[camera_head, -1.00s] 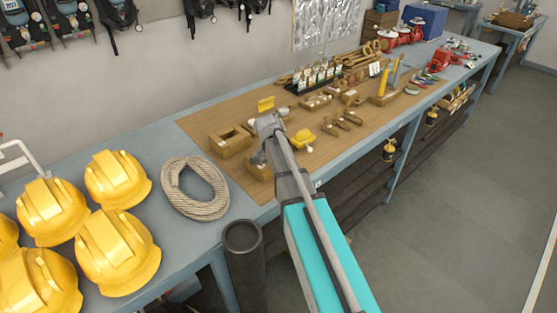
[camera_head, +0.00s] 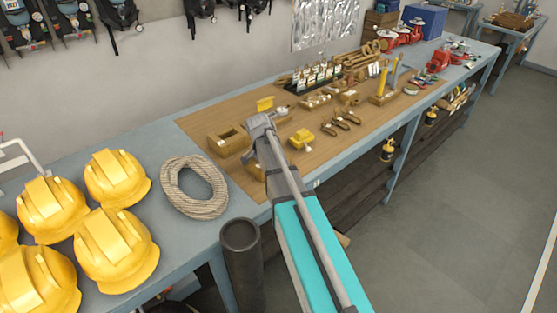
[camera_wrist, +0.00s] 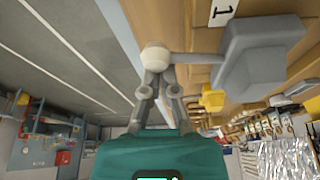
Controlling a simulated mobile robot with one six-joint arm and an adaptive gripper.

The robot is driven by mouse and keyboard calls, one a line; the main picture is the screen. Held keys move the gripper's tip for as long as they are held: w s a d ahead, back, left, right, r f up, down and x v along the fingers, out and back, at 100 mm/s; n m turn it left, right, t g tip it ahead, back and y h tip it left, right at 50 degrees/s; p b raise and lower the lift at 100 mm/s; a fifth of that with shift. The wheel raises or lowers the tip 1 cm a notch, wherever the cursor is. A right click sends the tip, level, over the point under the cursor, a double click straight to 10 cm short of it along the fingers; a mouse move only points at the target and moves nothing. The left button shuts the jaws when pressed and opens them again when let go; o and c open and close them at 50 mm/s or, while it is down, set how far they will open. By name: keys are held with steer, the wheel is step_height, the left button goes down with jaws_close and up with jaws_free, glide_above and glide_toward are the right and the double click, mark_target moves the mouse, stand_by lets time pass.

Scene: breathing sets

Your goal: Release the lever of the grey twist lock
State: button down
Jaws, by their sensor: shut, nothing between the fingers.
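In the wrist view the grey twist lock (camera_wrist: 258,62) is a chunky grey body on the right, against a wooden surface. A thin grey lever (camera_wrist: 195,58) runs left from it to a pale round knob (camera_wrist: 155,56). My gripper (camera_wrist: 160,77) is shut, with its fingertips close to the knob. Whether they touch it I cannot tell. In the head view my gripper (camera_head: 258,126) is over the left part of the wooden board. The lock cannot be told apart from my gripper there.
A coil of rope (camera_head: 194,187) and yellow helmets (camera_head: 116,250) lie to the left. A label with 1 (camera_wrist: 222,12) is beside the lock. The floor (camera_head: 450,200) at right is clear.

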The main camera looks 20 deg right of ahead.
steer(key=shift+d, duration=0.1)
step_height(320, 180, up, 9)
steer(key=p, duration=0.8)
steer(key=shift+d+f+p, duration=0.15)
steer(key=shift+d+p, duration=0.2)
stand_by(0.3)
stand_by(0.7)
